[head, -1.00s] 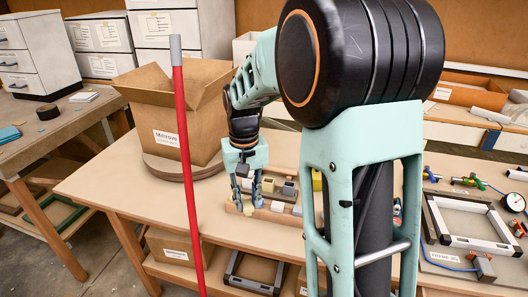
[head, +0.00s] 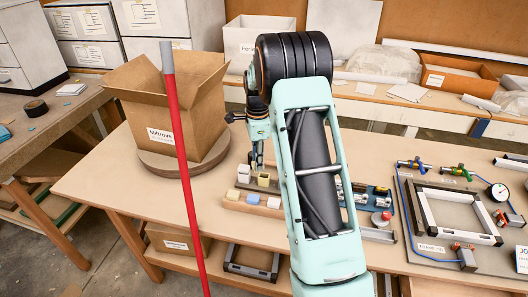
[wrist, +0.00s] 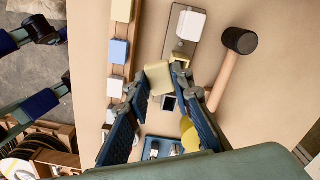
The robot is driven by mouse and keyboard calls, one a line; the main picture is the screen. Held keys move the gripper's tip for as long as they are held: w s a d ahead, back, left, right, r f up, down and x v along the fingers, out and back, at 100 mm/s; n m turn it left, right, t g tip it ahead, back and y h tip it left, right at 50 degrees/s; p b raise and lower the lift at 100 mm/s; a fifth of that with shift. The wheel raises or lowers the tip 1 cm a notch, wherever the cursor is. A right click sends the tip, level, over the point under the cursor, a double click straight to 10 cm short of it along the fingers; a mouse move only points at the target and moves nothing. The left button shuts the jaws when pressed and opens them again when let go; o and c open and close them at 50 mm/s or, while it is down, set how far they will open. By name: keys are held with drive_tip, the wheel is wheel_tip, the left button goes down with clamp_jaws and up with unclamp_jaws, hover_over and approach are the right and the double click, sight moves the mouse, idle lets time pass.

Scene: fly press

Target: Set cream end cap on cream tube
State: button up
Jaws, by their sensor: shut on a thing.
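The cream end cap (wrist: 157,77) is between the fingertips of my gripper (wrist: 164,86) in the wrist view. My gripper is shut on it. A cream square piece with a dark opening (head: 263,181), seemingly the cream tube, stands at the wooden tray just below my gripper (head: 257,163) in the head view. In the wrist view a cream edge (wrist: 179,64) shows right beside the held cap, partly hidden by it and the finger. I cannot tell whether cap and tube touch.
A white piece (wrist: 190,25) sits on a grey holder nearby. A wooden rail bears a cream cap (wrist: 122,10), a blue cap (wrist: 117,50) and a white cap (wrist: 114,87). A black-headed mallet (wrist: 239,41) lies beside. An open cardboard box (head: 164,130) stands left.

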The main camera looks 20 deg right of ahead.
drive_tip(key=shift+w+d+f+m, duration=0.4)
drive_tip(key=shift+d+f+m, duration=0.1)
drive_tip(key=shift+f+m, duration=0.3)
drive_tip(key=shift+w+d+f+m, duration=0.4)
drive_tip(key=shift+d+f+m, duration=0.2)
drive_tip(key=shift+m, duration=0.35)
drive_tip(key=shift+w+d+f+m, duration=0.4)
drive_tip(key=shift+d+f+m, duration=0.05)
drive_tip(key=shift+f+m, duration=0.4)
drive_tip(key=shift+f+b, duration=0.65)
drive_tip(key=shift+f, duration=0.15)
idle(0.9)
drive_tip(key=o, duration=0.8)
drive_tip(key=shift+o, duration=1)
wheel_tip(320, 180, up, 7)
drive_tip(key=p, duration=0.4)
